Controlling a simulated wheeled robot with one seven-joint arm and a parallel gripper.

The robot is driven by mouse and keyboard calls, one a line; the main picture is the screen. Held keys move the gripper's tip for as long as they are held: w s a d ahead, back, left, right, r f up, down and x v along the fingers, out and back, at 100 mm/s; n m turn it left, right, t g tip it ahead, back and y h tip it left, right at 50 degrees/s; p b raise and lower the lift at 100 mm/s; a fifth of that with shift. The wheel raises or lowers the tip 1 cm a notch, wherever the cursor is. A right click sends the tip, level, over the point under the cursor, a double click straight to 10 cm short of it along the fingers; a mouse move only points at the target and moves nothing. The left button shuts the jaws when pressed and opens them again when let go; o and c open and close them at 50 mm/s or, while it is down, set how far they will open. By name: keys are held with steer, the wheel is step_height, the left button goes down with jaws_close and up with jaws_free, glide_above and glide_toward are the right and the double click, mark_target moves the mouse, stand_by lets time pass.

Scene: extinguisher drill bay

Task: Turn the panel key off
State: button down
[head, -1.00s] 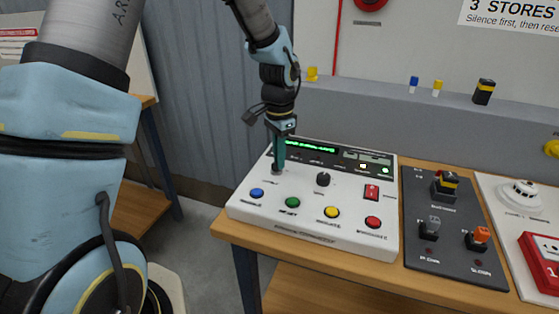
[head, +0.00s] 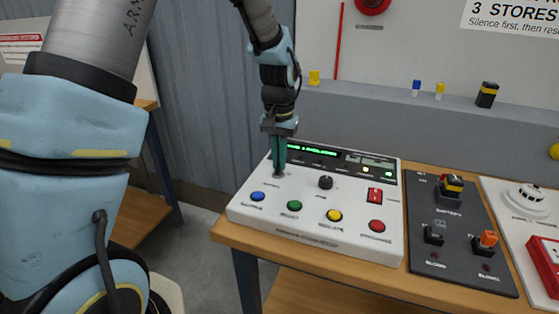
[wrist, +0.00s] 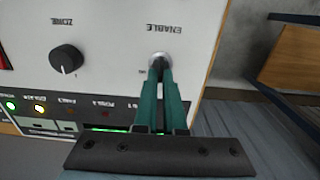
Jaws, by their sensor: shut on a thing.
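The white control panel (head: 318,229) lies on a wooden bench. The panel key sits in a round metal lock (wrist: 160,58) labelled ENABLE in the wrist view; the key itself is mostly hidden by the fingers. My gripper (head: 278,168) points down at the panel's upper left, its green fingers shut at the lock. In the wrist view the fingertips (wrist: 160,66) meet right at the metal collar. The key's exact angle cannot be told.
A black ZONE knob (head: 325,183) is right of the lock. Blue (head: 258,196), green (head: 294,206), yellow (head: 334,216) and red (head: 377,226) buttons line the front. A red rocker switch (head: 375,196) is at the right. A dark switch plate (head: 460,260) lies beside the panel.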

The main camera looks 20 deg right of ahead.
stand_by(0.4)
steer(key=c, duration=1)
jaws_free()
step_height(320, 180, up, 11)
steer(key=b, duration=0.2)
steer(key=shift+f, duration=0.1)
steer(key=w+a+f+n, duration=0.1)
steer(key=a+f+n, duration=0.1)
steer(key=a, duration=0.7)
steer(key=w+a+f+n, duration=0.1)
steer(key=a+f+n, duration=0.1)
steer(key=a, duration=0.6)
steer(key=s+a+f+n, duration=0.1)
steer(key=s+a+f, duration=0.1)
steer(key=a, duration=0.5)
steer(key=s+a+f+n+t, duration=0.1)
steer(key=s+a+n, duration=0.1)
steer(key=s+a, duration=0.2)
steer(key=a, duration=0.2)
steer(key=shift+s+a+f+t, duration=0.25)
steer(key=shift+a+f+t, duration=0.05)
steer(key=shift+a+f, duration=0.1)
